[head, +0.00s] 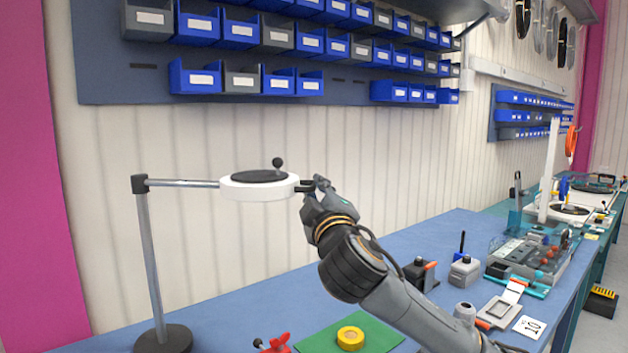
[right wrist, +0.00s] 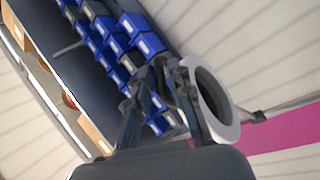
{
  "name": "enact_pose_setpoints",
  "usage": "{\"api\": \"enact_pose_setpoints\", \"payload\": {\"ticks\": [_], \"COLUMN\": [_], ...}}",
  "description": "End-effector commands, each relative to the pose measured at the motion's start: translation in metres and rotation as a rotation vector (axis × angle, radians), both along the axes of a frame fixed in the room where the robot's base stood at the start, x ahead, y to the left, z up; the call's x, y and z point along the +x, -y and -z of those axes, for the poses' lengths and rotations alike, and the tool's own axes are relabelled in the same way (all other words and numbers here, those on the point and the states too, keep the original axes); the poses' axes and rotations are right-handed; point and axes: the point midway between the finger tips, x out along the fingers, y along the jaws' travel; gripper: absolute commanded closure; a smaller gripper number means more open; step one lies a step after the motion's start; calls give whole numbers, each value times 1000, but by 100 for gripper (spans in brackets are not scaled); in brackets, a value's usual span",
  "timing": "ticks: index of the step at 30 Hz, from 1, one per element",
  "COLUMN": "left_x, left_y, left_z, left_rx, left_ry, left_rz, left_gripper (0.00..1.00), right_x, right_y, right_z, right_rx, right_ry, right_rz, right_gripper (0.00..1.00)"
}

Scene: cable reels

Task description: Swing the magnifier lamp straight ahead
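The magnifier lamp has a white ring head (head: 260,193) with a dark round cover and a small black knob on top. Its head sits at the end of a horizontal metal arm (head: 185,183) that runs right from an upright pole (head: 149,255) on a dark round base (head: 163,339). My right gripper (head: 312,187) is at the right side of the head, with its fingers closed around the short dark handle there. In the right wrist view the white ring (right wrist: 223,118) is beside the right finger, and the fingertips (right wrist: 167,75) come close together. My left gripper is not in view.
Blue and grey bins (head: 240,33) hang on the wall panel above the lamp. The blue bench (head: 235,318) carries a green mat with a yellow tape roll (head: 350,338), a red clamp (head: 275,344) and several tools and fixtures at right. Space around the lamp head is clear.

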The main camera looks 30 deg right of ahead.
Motion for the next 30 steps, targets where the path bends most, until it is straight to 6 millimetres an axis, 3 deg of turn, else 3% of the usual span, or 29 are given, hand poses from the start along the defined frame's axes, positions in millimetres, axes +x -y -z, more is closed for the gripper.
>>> {"api": "enact_pose_setpoints", "payload": {"ticks": [6, 15, 19, 30], "left_x": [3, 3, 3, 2], "left_y": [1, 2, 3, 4], "left_z": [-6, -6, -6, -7], "left_rx": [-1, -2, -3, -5], "left_ry": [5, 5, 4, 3], "left_rz": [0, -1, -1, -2], "left_gripper": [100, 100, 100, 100], "right_x": [18, 20, 19, 21], "right_y": [7, 7, 7, 6], "right_z": [-4, -4, -4, -5], "right_rx": [1, 1, 1, 1], "right_ry": [0, 1, 1, 0], "right_rz": [0, -1, -1, 1], "right_gripper": [80, 80, 100, 100]}}
